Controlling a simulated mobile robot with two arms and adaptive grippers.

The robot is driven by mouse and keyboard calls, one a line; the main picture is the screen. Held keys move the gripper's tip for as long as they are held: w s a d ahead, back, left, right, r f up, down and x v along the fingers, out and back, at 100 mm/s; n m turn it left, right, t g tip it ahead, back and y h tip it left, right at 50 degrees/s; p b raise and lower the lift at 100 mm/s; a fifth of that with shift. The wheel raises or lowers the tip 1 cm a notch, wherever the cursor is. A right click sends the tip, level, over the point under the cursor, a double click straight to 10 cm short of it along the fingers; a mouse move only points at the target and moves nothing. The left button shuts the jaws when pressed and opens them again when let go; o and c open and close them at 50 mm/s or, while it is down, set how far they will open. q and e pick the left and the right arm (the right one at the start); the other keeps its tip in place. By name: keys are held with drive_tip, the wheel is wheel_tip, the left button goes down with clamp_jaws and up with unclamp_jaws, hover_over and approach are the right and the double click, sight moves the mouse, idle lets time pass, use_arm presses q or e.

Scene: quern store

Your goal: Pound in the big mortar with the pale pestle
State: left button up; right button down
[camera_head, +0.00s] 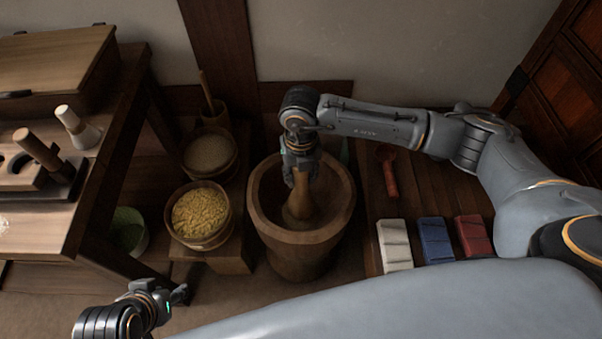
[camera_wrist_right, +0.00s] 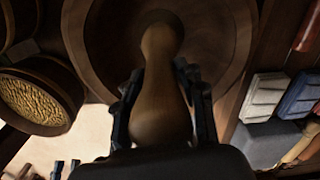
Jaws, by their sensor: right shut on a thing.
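The big wooden mortar (camera_head: 309,236) stands on the floor in the middle of the head view. A pale tan wooden pestle (camera_head: 300,204) stands inside it, its lower end in the bowl. My right gripper (camera_head: 300,178) is shut on the pestle's upper part, above the bowl. In the right wrist view the pestle (camera_wrist_right: 160,105) sits between the two fingers, its narrow waist and far end over the mortar's bowl (camera_wrist_right: 215,45). The bottom of the bowl is dark and I cannot tell its contents. My left gripper (camera_head: 181,294) is low at the left, away from the mortar, and looks empty.
Left of the mortar are a tub of yellow grain (camera_head: 202,214), another tub (camera_head: 208,151) and a green-filled bowl (camera_head: 127,230). A wooden bench (camera_head: 35,230) stands further left. Right is a low platform with white (camera_head: 394,246), blue (camera_head: 436,240) and red (camera_head: 473,235) blocks and a red scoop (camera_head: 389,178).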

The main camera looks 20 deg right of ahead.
use_arm(q)
drive_tip(key=shift+w, duration=0.25)
drive_tip(key=shift+w+d+r+t+b, duration=0.15)
drive_tip(key=shift+w+d+r+t, duration=0.1)
drive_tip(key=shift+w+t, duration=0.35)
drive_tip(key=shift+w+d+r+t+b, duration=0.15)
drive_tip(key=shift+w+d+r+t, duration=0.15)
drive_tip(key=shift+w, duration=0.45)
use_arm(e)
drive_tip(key=shift+f, duration=0.35)
